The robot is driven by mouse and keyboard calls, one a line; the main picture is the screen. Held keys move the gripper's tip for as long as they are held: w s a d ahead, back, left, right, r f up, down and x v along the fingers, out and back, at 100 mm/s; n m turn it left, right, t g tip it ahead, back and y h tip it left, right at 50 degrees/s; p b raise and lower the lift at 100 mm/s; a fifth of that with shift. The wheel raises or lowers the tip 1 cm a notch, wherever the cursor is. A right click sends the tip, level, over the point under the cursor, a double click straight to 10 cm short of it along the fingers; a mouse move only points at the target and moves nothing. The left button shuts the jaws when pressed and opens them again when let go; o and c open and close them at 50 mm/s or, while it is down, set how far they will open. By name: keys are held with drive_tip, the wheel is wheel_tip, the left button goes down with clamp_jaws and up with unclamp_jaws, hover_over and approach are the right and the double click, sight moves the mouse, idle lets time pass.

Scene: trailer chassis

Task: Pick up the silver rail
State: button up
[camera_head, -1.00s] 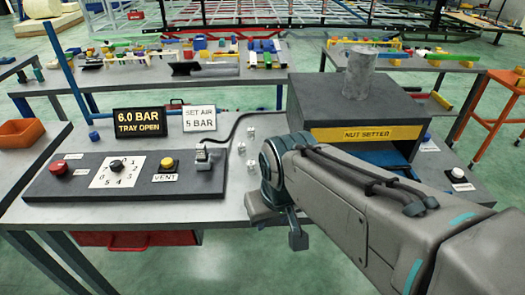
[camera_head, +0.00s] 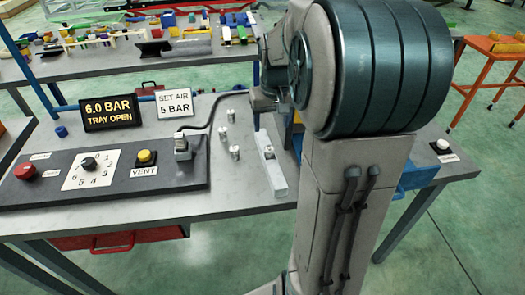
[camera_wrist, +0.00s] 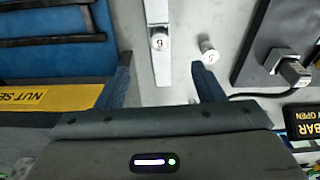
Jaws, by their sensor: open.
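The silver rail (camera_head: 271,172) is a short, pale grey bar lying on the table, right of the control panel. A small metal cylinder sits on it. In the wrist view the rail (camera_wrist: 160,75) runs upward in the picture, and the cylinder (camera_wrist: 159,42) on it bears a digit. My gripper (camera_wrist: 162,62) is open and empty. I cannot tell the height of the fingertips above the table. In the head view my arm hides the fingers.
Several small metal cylinders (camera_head: 234,152) stand left of the rail; one (camera_wrist: 208,52) is near my right finger. The control panel (camera_head: 110,178) with a cable plug (camera_head: 183,148) lies further left. A blue tray (camera_wrist: 45,50) and yellow "NUT SE..." label (camera_wrist: 50,97) are beside the left finger.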

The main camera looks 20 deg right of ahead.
sight(270, 150)
drive_tip(key=f, duration=0.5)
drive_tip(key=w+f, duration=0.1)
drive_tip(key=f, duration=0.2)
drive_tip(key=shift+w+d, duration=0.1)
drive_tip(key=shift+d, duration=0.05)
drive_tip(key=shift+w+f+p, duration=0.15)
drive_tip(key=shift+f+p, duration=0.45)
drive_tip(key=shift+f, duration=2.15)
clamp_jaws()
